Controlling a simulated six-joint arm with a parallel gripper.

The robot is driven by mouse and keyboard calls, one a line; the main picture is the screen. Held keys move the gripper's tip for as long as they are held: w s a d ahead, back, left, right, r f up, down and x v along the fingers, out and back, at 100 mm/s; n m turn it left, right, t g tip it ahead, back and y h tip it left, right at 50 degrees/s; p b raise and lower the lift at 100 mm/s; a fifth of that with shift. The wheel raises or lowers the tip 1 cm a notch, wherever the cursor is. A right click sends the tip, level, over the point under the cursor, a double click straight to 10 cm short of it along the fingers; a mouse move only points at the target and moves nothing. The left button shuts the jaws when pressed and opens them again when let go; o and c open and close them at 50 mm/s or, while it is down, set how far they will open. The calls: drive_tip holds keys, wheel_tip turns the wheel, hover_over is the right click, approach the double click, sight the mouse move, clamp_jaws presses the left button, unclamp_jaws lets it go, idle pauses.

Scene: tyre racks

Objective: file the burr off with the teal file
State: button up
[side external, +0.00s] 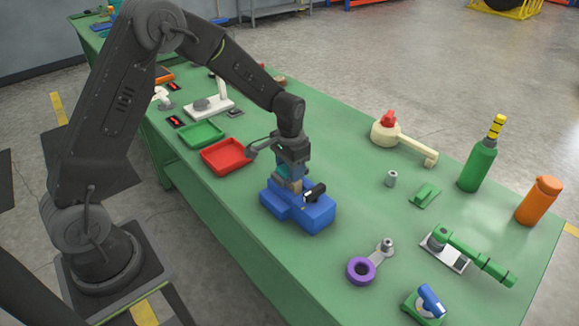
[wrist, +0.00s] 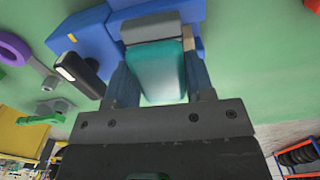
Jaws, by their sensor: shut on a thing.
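My gripper (side external: 289,184) points down right over a blue vise-like block (side external: 283,211) on the green bench. In the wrist view my gripper (wrist: 160,85) is shut on the teal file (wrist: 157,72), whose teal part lies between the two fingers. A dark grey piece (wrist: 150,27) sits at the far end of the teal part, against the blue block (wrist: 88,35). A black part with a pale end (side external: 314,192) sticks out from the block beside my gripper. I cannot make out the burr, nor whether the file touches the work.
A red tray (side external: 226,157) and a green tray (side external: 201,134) lie left of the block. A purple ring tool (side external: 361,271), a green-handled tool (side external: 470,256), an orange bottle (side external: 539,201) and a green bottle (side external: 478,167) stand to the right. Bench around the block is mostly clear.

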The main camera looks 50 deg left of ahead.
drive_tip(key=shift+d, duration=0.55)
drive_tip(key=shift+a+f, duration=0.1)
drive_tip(key=shift+a, duration=1.1)
drive_tip(key=shift+d, duration=1.2)
drive_tip(key=shift+s+a, duration=0.1)
drive_tip(key=shift+a, duration=0.5)
drive_tip(key=shift+r, duration=3.65)
